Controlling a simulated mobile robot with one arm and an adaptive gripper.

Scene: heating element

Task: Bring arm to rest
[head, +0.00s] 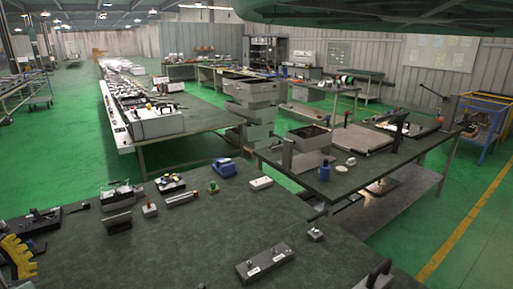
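My gripper is not in view, so its fingers and anything in them cannot be seen. A large dark shape runs across the top right of the head view; I cannot tell what it is. The near workbench (190,245) has a dark green top. On it lie a grey block with white labels (264,262), a blue device (224,167), a white box (261,183), a silver cylinder (182,199) and small fixtures (122,194). A yellow curved piece (18,257) is at the left edge.
A second bench (375,185) stands close behind on the right, with an open box (309,138) and an upright dark post (401,130). A long assembly line (122,115) runs back on the left.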

